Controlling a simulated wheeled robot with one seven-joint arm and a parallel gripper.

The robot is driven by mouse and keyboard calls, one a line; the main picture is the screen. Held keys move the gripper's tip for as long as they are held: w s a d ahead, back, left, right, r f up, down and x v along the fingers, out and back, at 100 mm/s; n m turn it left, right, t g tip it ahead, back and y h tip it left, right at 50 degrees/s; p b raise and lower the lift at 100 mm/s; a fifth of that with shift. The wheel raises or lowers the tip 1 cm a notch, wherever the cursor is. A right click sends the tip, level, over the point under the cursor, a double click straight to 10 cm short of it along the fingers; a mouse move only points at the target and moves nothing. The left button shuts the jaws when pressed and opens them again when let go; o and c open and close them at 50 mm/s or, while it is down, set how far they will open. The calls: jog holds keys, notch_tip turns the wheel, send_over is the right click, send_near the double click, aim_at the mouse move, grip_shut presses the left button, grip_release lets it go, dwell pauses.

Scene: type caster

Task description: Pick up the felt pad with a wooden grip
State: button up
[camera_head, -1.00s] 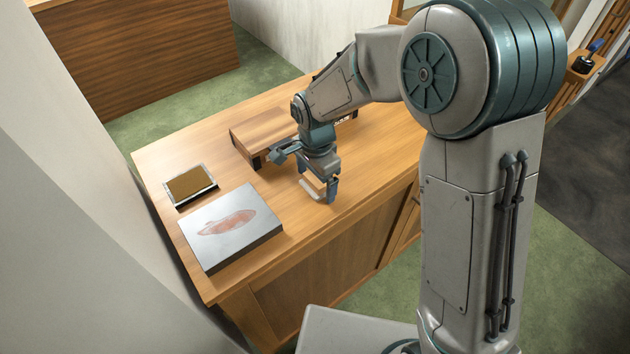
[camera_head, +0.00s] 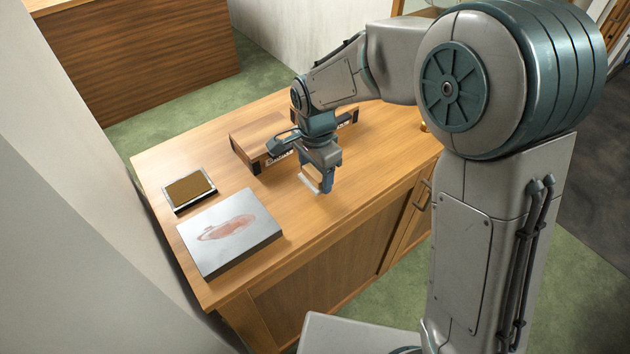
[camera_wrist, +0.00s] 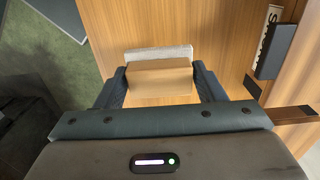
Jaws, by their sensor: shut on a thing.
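The felt pad with a wooden grip shows in the wrist view as a tan wooden block (camera_wrist: 160,80) with a pale felt strip (camera_wrist: 158,53) along its far edge. My gripper (camera_wrist: 161,84) has one finger against each end of the wooden block and is shut on it. In the head view my gripper (camera_head: 317,184) points down over the right part of the wooden table, with the pad (camera_head: 309,182) between its fingers. I cannot tell whether the felt touches the tabletop.
The wooden table (camera_head: 225,165) carries a grey slab with a reddish smear (camera_head: 228,250) and a small tray with a brown pad (camera_head: 188,188) at the left. A wooden case with a printed label (camera_head: 255,140) stands behind my gripper. The table's right-front area is bare.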

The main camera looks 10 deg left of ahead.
jog(key=w+d+r+b, duration=0.1)
jog(key=w+d+r, duration=0.2)
jog(key=d+r, duration=0.4)
jog(key=d, duration=0.4)
jog(key=shift+w, duration=0.3)
